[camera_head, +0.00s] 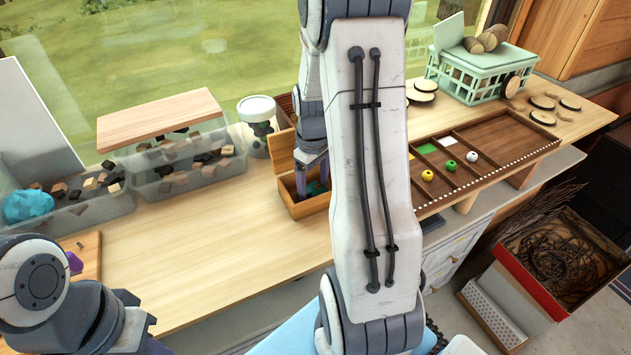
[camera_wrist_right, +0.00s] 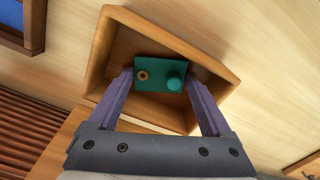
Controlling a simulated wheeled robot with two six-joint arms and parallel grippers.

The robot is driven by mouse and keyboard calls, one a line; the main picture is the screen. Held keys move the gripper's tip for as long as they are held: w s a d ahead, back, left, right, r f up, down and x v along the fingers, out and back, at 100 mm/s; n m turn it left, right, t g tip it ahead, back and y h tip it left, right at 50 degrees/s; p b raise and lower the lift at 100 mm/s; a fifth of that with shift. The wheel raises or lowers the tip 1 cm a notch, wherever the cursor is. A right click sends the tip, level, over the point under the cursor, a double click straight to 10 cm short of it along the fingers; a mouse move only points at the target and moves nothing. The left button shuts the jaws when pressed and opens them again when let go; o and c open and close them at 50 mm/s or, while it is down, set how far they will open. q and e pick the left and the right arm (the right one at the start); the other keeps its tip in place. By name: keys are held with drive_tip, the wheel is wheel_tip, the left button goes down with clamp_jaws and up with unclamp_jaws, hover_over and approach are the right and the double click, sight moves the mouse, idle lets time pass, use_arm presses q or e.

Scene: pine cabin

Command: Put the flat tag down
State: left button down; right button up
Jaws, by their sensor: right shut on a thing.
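The flat tag is a teal rectangular plate (camera_wrist_right: 154,86) with a brass-ringed hole and a round teal knob. My right gripper (camera_wrist_right: 160,80) is shut on it, one purple finger at each end. The tag is inside the outline of a small open wooden box (camera_wrist_right: 107,55); I cannot tell whether it touches the floor. In the head view my right gripper (camera_head: 313,174) reaches down into the box (camera_head: 309,208), and a bit of teal shows between its fingers. My left arm is at the lower left; its fingers are not visible.
Clear bins of wood blocks (camera_head: 190,165) and a lidded jar (camera_head: 257,112) stand left of the box. A divided wooden tray (camera_head: 500,137) with coloured balls and a green crate (camera_head: 478,72) are at the right. The bench front (camera_head: 220,265) is clear.

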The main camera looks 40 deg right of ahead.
sight(313, 192)
drive_tip(key=shift+f, duration=0.25)
drive_tip(key=o, duration=1.2)
wheel_tip(313, 192, up, 13)
drive_tip(key=b, duration=0.1)
drive_tip(key=s+a+f+n, duration=0.2)
drive_tip(key=a+n, duration=0.1)
drive_tip(key=a, duration=1.6)
drive_tip(key=s+a+f, duration=0.1)
drive_tip(key=s+a, duration=0.3)
drive_tip(key=s+a+f+n, duration=0.1)
drive_tip(key=s+a, duration=0.3)
drive_tip(key=s, duration=0.1)
drive_tip(key=s+a+n+y, duration=0.1)
drive_tip(key=s+a, duration=0.3)
drive_tip(key=s, duration=0.1)
drive_tip(key=shift+s+a+f, duration=0.1)
drive_tip(key=shift+s+f, duration=0.05)
drive_tip(key=shift+f, duration=0.25)
